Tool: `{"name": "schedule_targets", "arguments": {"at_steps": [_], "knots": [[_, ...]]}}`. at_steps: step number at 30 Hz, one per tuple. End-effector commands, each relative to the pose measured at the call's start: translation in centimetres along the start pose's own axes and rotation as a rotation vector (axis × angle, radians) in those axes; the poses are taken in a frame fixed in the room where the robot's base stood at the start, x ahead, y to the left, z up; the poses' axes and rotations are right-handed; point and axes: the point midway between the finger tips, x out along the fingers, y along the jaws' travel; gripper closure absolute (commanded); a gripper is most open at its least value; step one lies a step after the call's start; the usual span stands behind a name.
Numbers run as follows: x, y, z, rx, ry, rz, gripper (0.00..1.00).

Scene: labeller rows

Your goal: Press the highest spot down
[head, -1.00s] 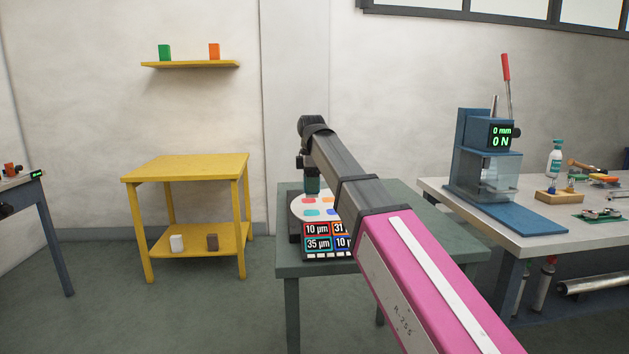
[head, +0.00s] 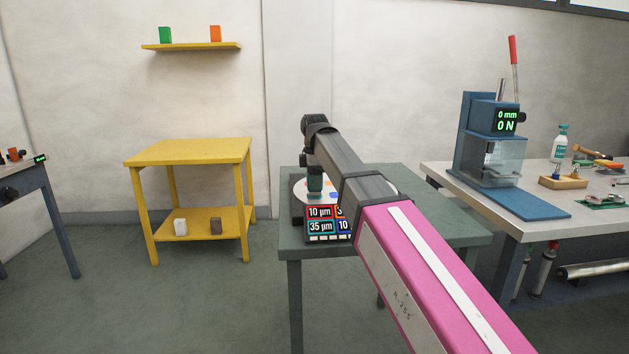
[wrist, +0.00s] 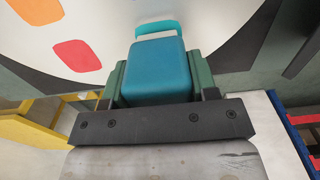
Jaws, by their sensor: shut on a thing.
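The white round disc (head: 298,192) lies on the green table and carries coloured spots. In the wrist view the disc shows an orange spot (wrist: 35,9), a red spot (wrist: 77,55) and a teal spot (wrist: 158,27). My gripper (head: 315,190) is low over the front left of the disc, pointing down. It is shut on a teal block (wrist: 155,72), which partly covers the teal spot. I cannot tell whether the block touches the disc. A display (head: 328,222) in front reads 10 µm in red and 35 µm in teal; my arm hides its right part.
A yellow table (head: 190,152) stands at left, under a yellow shelf (head: 190,46) with a green and an orange block. A blue press (head: 490,150) reading 0 mm, 0 N stands on the right bench (head: 535,225). The green table's right part (head: 440,215) is bare.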

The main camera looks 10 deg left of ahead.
Motion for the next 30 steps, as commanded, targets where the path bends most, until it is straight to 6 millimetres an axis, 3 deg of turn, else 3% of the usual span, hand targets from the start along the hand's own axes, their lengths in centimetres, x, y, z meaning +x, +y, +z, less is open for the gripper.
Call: {"name": "schedule_targets", "arguments": {"at_steps": [30], "knots": [[0.71,0.01,0.00,0.000,0.000,0.000,0.66]]}}
